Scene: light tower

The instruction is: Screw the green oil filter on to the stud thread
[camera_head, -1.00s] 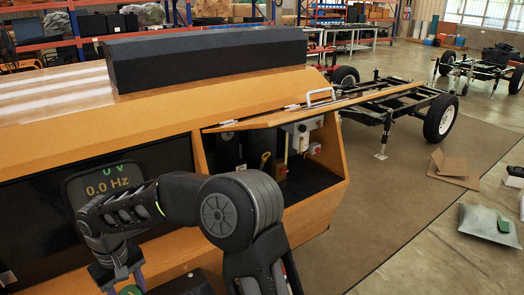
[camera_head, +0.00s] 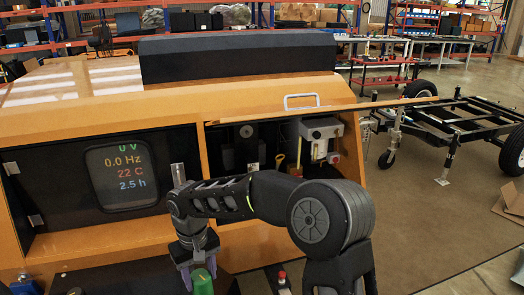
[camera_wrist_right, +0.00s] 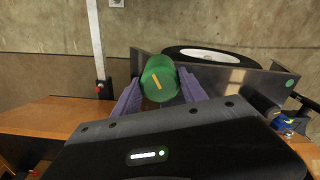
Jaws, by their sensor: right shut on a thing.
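The green oil filter (camera_head: 203,283) is at the lower edge of the head view, below my right gripper (camera_head: 203,268). In the wrist view the green filter (camera_wrist_right: 160,75) sits between the two purple fingers of the right gripper (camera_wrist_right: 160,90), which are shut on it. An orange-yellow mark shows on the filter's side. The filter is held in the air in front of the orange light tower body (camera_head: 100,118). I cannot make out the stud thread in either view. My left gripper is not in view.
The light tower has a display (camera_head: 128,173) on the left and an open compartment on the right, with a grey control box (camera_head: 321,129) inside. A raised lid with a white handle (camera_head: 301,101) is above it. A wheeled trailer frame (camera_head: 455,130) stands at the right. Brown floor lies between.

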